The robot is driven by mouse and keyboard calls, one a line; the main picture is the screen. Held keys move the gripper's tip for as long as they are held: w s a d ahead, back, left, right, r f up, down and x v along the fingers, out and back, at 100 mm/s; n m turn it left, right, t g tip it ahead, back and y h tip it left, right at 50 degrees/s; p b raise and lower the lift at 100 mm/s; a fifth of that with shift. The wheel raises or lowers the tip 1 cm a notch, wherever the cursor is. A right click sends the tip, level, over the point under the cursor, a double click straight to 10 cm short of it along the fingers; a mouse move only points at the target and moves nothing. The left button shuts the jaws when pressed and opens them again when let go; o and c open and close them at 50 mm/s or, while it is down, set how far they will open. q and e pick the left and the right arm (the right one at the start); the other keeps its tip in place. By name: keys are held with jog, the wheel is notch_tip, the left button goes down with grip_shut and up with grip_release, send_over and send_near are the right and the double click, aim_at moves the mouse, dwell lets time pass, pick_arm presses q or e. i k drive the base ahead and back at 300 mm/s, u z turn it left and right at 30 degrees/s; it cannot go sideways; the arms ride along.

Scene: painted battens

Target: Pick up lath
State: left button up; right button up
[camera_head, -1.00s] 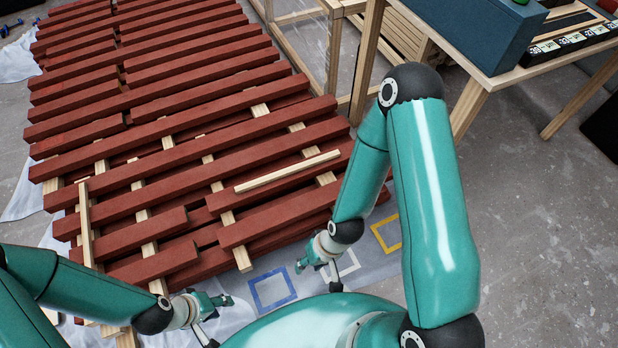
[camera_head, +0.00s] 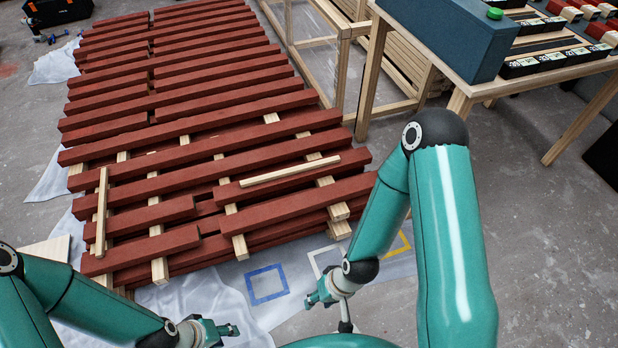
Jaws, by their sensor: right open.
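One pale bare-wood lath (camera_head: 290,171) lies slantwise on top of the red battens (camera_head: 220,165), near the right end of the front rows. A second pale lath (camera_head: 102,212) lies across the battens at the left, pointing toward me. My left gripper (camera_head: 236,330) is low in the picture, in front of the pile and apart from both laths; its finger gap is too small to judge. My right gripper (camera_head: 308,302) is open and empty over the sheet, in front of the pile and below the right lath.
Pale spacer strips separate the batten layers. A grey sheet (camera_head: 190,298) with blue (camera_head: 267,284), white and yellow (camera_head: 399,243) taped squares lies in front. A wooden table (camera_head: 462,103) with a blue box (camera_head: 440,40) stands at the upper right. Bare floor (camera_head: 545,230) is at the right.

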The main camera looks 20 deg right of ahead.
aim_at(247, 183)
jog(key=u, duration=0.15)
jog(key=i, duration=0.9)
jog(key=z, duration=0.05)
